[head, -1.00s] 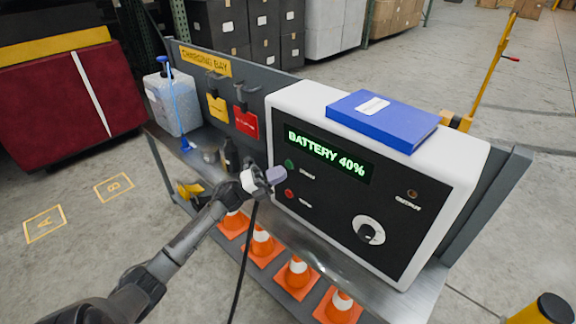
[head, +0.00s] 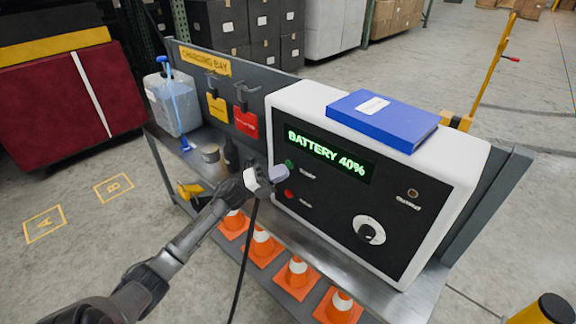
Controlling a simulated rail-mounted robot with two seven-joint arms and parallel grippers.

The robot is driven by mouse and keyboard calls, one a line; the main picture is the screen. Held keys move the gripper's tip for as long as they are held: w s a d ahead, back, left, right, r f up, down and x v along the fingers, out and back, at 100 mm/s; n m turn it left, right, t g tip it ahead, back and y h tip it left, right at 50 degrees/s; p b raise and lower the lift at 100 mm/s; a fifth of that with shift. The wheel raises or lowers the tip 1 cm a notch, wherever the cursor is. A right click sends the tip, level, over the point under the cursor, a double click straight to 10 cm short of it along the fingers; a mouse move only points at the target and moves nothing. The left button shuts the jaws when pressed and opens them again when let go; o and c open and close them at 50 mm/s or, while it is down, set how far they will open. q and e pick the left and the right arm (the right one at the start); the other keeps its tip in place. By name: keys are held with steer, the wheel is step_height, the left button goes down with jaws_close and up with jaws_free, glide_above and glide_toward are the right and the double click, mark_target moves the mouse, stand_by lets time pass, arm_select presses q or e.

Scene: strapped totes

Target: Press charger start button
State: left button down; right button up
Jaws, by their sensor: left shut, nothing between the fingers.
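The charger (head: 440,172) is a white box with a black front panel, standing on a metal bench. Its green display (head: 326,153) reads BATTERY 40%. A green button (head: 289,164) sits below the display's left end, with a red button (head: 289,194) beneath it. My left gripper (head: 284,173) is shut and empty, its fingertips just in front of the panel by the green button. I cannot tell whether they touch it. A round dial (head: 368,230) is at the lower right of the panel. My right gripper is not in view.
A blue binder (head: 383,120) lies on top of the charger. A jug (head: 172,103) with a blue pump stands at the bench's left end. Yellow and red tags (head: 246,124) hang on the back board. Several orange cones (head: 297,272) stand below. A black cable hangs near my left gripper.

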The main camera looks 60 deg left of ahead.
arm_select(q)
steer(key=shift+w+a, duration=0.1)
steer(key=shift+w, duration=0.25)
stand_by(0.5)
steer(key=shift+s, duration=0.15)
steer(key=shift+s+d+p, duration=0.2)
steer(key=shift+s+p, duration=0.15)
steer(key=shift+s, duration=0.3)
steer(key=shift+s+d+p, duration=0.2)
steer(key=shift+s+p, duration=0.25)
steer(key=shift+s, duration=0.35)
steer(key=shift+s+d+p, duration=0.2)
steer(key=shift+s+p, duration=0.2)
steer(key=shift+s, duration=0.4)
steer(key=shift+s+d+p, duration=0.2)
steer(key=shift+s+p, duration=0.25)
steer(key=shift+s, duration=0.35)
